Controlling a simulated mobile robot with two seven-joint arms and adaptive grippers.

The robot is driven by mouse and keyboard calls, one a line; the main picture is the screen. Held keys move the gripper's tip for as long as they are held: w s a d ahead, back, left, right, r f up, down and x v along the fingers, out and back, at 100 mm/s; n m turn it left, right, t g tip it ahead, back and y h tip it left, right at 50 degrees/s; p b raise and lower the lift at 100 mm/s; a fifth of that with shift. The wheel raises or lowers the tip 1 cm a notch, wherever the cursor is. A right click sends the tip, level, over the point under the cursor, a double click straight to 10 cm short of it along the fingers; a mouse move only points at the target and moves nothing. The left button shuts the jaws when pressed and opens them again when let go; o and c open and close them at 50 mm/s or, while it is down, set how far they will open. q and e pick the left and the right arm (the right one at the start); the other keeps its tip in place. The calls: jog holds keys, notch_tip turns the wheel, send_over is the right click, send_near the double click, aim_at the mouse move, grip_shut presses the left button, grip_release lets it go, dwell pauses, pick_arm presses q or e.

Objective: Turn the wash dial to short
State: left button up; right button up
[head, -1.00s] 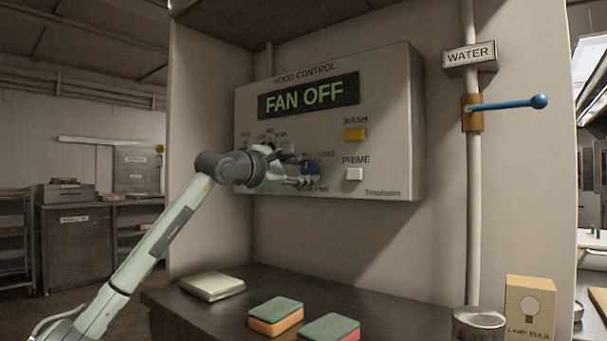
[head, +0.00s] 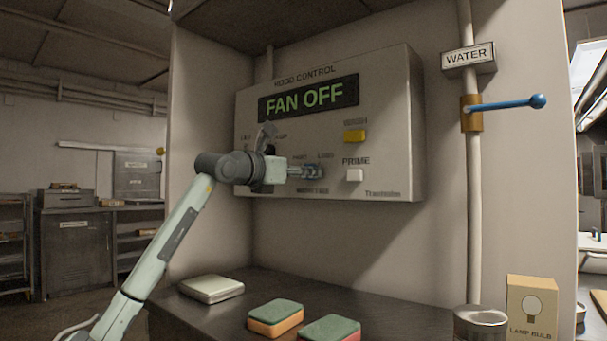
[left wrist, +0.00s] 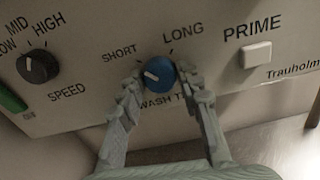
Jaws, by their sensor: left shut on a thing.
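The blue wash dial (left wrist: 160,74) sits on the front of the hood control panel (head: 390,120), below the SHORT and LONG labels. Its white mark points left, roughly toward the SHORT side; I cannot tell whether it lines up exactly with the SHORT tick. My left gripper (left wrist: 165,88) is shut on the dial, one finger on each side. In the head view the left gripper (head: 312,172) covers most of the dial. My right gripper is not in view.
A black speed dial (left wrist: 38,67) is left of the wash dial. A white PRIME button (head: 355,175) and yellow WASH button (head: 355,136) are to the right. The display (head: 308,98) reads FAN OFF. Sponges (head: 275,318) lie on the counter below.

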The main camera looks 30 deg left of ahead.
pick_arm(q)
jog(key=shift+n, duration=0.7)
jog(key=o, duration=1.2)
jog(key=shift+c, duration=0.2)
jog(key=s, duration=1.2)
jog(key=shift+a, duration=0.45)
